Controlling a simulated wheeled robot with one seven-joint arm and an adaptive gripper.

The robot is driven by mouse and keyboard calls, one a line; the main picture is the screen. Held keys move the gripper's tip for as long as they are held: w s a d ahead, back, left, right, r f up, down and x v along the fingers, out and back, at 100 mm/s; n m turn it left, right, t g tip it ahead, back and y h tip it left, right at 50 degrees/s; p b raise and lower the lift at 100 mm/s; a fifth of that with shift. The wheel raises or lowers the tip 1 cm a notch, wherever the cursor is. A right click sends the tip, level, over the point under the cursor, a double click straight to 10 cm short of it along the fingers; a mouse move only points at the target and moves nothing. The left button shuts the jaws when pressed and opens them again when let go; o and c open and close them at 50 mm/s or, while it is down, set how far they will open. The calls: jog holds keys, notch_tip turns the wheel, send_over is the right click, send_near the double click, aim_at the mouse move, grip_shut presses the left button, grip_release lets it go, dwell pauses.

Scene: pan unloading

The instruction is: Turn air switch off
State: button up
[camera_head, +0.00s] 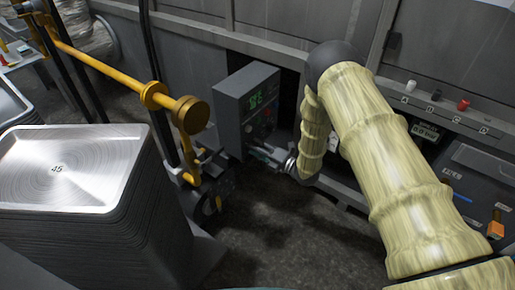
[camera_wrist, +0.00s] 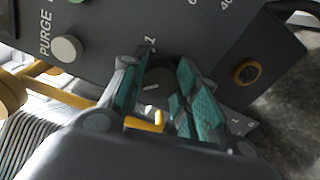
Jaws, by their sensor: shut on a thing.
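The dark grey control box (camera_head: 228,107) stands right of the yellow rail in the head view, with a green display on its front. In the wrist view its panel (camera_wrist: 112,22) fills the upper part, tilted. The air switch (camera_wrist: 155,88) is a dark rotary knob on the panel, below a "1" mark. My gripper (camera_wrist: 165,76) has its teal-padded fingers on either side of the knob and is shut on it. In the head view my gripper (camera_head: 262,153) reaches the lower front of the box; the knob is too small to make out there.
A round white button (camera_wrist: 66,48) by the "PURGE" label is left of my fingers. A stack of metal pans (camera_head: 68,168) stands at left. The yellow rail (camera_head: 105,72) runs close left of the box. Dark floor below is open.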

jog(key=shift+n, duration=0.3)
jog(key=o, duration=1)
jog(key=shift+o, duration=0.2)
jog(key=v, duration=1.2)
jog(key=shift+f, duration=0.1)
